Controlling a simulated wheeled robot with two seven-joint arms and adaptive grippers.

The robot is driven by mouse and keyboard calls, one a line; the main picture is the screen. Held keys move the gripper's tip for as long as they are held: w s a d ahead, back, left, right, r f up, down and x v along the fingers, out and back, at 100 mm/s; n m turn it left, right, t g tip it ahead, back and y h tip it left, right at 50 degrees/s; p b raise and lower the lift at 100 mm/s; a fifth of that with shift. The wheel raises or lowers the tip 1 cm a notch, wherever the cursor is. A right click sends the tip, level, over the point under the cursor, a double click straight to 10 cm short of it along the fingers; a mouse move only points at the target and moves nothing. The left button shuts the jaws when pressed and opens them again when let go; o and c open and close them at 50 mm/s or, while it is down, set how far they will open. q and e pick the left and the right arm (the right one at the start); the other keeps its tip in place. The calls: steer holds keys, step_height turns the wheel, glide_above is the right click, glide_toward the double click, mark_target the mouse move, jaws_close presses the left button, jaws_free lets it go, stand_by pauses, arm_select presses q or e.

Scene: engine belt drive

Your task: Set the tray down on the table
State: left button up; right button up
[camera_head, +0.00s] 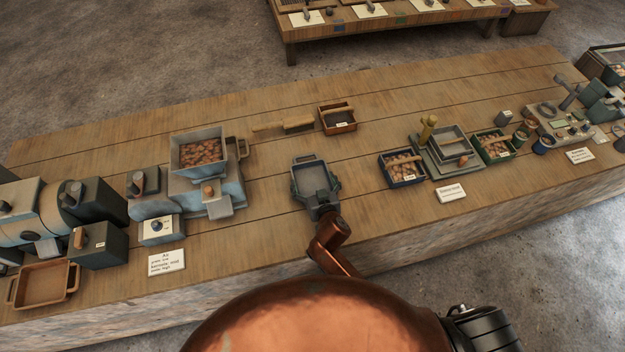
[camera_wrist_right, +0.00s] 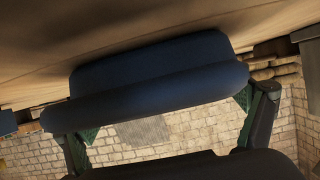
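A small dark blue-grey tray (camera_head: 313,178) is at the middle of the wooden table (camera_head: 380,113), near its front edge, in the head view. It looks upright and empty. My right gripper (camera_head: 316,192) is at the tray, with its fingers on either side. In the right wrist view the dark blue tray (camera_wrist_right: 150,75) fills the space between the two green-padded fingers, close to the wood. I cannot tell whether its underside touches the table. My left gripper is not in view.
A machine with a hopper of brown pieces (camera_head: 200,153) stands to the left. A brush (camera_head: 285,126) and a small brown box (camera_head: 338,118) lie behind. Blue (camera_head: 403,169) and green (camera_head: 494,146) bins stand right. Bare wood surrounds the tray.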

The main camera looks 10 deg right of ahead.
steer(key=shift+o, duration=1.2)
